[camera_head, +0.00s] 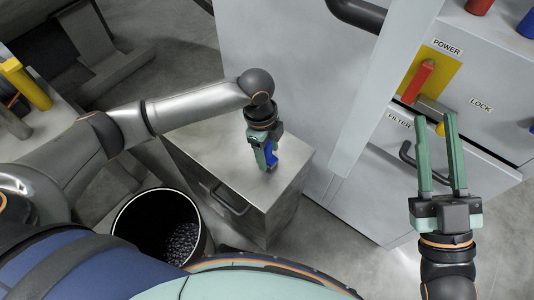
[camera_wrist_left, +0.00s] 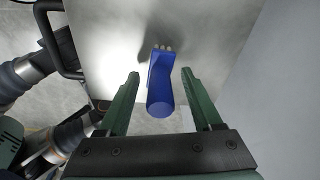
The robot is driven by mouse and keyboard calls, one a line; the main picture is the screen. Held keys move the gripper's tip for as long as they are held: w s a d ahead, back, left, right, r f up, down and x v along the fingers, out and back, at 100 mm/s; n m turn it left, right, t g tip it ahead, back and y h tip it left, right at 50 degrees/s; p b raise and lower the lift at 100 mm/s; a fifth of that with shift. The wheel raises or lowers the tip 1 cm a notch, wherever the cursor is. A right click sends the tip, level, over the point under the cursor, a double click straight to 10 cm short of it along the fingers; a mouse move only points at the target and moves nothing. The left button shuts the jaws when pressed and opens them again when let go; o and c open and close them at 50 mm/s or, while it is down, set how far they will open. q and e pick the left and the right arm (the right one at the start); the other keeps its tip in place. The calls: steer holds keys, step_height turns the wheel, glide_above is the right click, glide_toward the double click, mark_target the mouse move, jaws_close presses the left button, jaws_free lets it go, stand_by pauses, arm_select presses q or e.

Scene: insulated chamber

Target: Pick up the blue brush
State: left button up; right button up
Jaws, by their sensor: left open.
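The blue brush (camera_wrist_left: 162,80) stands between the two green fingers of my left gripper (camera_wrist_left: 160,80) in the left wrist view, with a visible gap on each side. Its pale tip points toward the metal cabinet top. In the head view the blue brush (camera_head: 270,153) shows beside the fingers of my left gripper (camera_head: 266,158), above the grey metal cabinet top (camera_head: 215,150). My left gripper is open and points down. My right gripper (camera_head: 436,155) is open and empty at the right, in front of the panel with the levers.
A black bin (camera_head: 128,222) with dark pellets stands at the cabinet's front left. The cabinet has a dark handle (camera_head: 230,200). A tall grey wall panel (camera_head: 290,80) rises behind it. At the right is a red power lever (camera_head: 418,80) on a yellow plate.

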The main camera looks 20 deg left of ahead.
arm_select(q)
jaws_close()
stand_by(0.6)
